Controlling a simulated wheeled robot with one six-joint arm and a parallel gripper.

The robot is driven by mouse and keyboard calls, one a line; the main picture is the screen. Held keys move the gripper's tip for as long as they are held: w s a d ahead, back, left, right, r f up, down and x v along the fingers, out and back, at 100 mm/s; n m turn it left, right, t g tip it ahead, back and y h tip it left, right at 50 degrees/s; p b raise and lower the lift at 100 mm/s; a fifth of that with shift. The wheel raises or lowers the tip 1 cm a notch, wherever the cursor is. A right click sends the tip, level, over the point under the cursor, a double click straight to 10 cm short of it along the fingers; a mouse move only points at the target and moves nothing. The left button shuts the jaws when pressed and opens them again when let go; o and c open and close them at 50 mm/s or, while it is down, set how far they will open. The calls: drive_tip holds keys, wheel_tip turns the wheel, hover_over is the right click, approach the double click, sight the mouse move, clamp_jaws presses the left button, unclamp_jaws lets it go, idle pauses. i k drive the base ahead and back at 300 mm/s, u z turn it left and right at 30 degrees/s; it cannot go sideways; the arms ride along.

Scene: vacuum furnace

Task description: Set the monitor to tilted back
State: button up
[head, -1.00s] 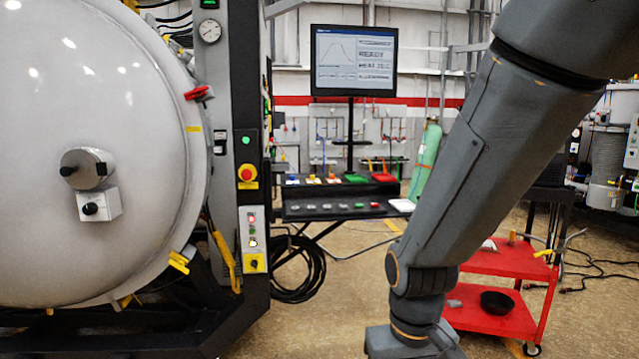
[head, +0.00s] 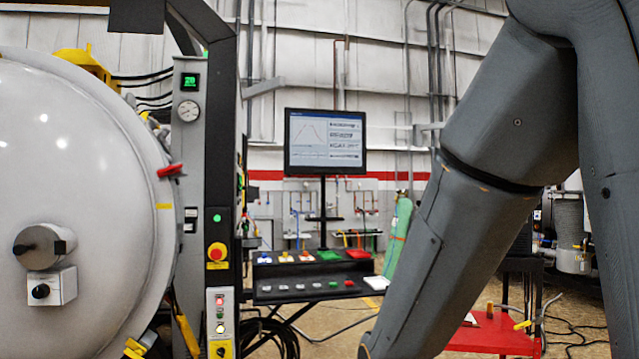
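The monitor (head: 325,141) stands on a dark pole behind a black control desk, right of the furnace, in the head view. Its lit screen shows a curve plot and lines of text, and faces me. It looks close to upright; its exact tilt is hard to tell from here. My arm comes down from the upper right, and its lower end leaves the picture at the bottom, right of the desk. My gripper is outside the picture.
The white furnace door (head: 75,200) and its dark frame fill the left side. The control desk (head: 305,270) carries several coloured buttons. A green gas cylinder (head: 398,235) stands right of the desk. A red cart (head: 492,335) is at the lower right. Cables lie on the floor.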

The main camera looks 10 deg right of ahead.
sight(317, 142)
drive_tip(key=z, duration=0.4)
drive_tip(key=i, duration=1.4)
drive_tip(key=u, duration=0.35)
drive_tip(key=i, duration=0.85)
drive_tip(key=u, duration=0.5)
